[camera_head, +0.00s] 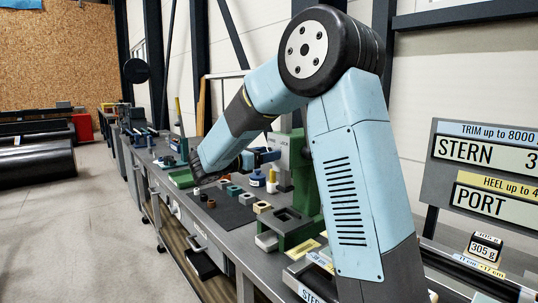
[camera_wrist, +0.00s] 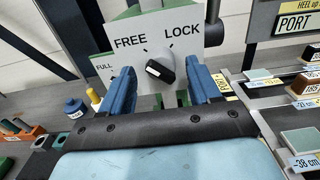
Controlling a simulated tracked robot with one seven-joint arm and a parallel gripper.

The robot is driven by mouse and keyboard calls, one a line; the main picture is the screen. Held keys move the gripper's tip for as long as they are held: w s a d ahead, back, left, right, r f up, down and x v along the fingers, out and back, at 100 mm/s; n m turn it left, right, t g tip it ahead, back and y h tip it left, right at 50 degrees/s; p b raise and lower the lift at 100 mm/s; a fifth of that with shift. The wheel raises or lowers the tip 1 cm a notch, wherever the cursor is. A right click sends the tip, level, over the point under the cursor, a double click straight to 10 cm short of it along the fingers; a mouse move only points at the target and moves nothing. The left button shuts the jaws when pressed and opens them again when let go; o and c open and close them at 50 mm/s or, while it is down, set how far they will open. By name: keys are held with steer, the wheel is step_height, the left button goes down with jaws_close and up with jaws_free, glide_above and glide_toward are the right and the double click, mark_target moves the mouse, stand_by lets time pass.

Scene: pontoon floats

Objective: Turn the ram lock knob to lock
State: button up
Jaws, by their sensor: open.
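The ram lock knob (camera_wrist: 166,66) is a black, oblong knob with a white patch, on a grey plate (camera_wrist: 187,20) marked FREE on the left and LOCK on the right. It sits tilted below the two words; I cannot tell which mark it points to. My gripper (camera_wrist: 162,77) is open, one blue finger to the left of the knob and one to the right, with gaps on both sides. How deep the fingers reach around it is unclear. In the head view the plate (camera_head: 284,141) is partly hidden by my arm, with my gripper (camera_head: 266,155) in front of it.
A blue bottle (camera_wrist: 74,107) and a yellow-topped bottle (camera_wrist: 94,98) stand left of the fingers. A green press frame (camera_head: 300,222) stands on the bench. Small blocks lie on a dark mat (camera_head: 222,213). Sign boards (camera_head: 486,180) stand at the right.

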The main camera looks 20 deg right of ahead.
steer(key=shift+w+d, duration=0.2)
steer(key=shift+d, duration=0.3)
steer(key=shift+c, duration=0.4)
steer(key=c, duration=0.9)
steer(key=shift+c, duration=0.2)
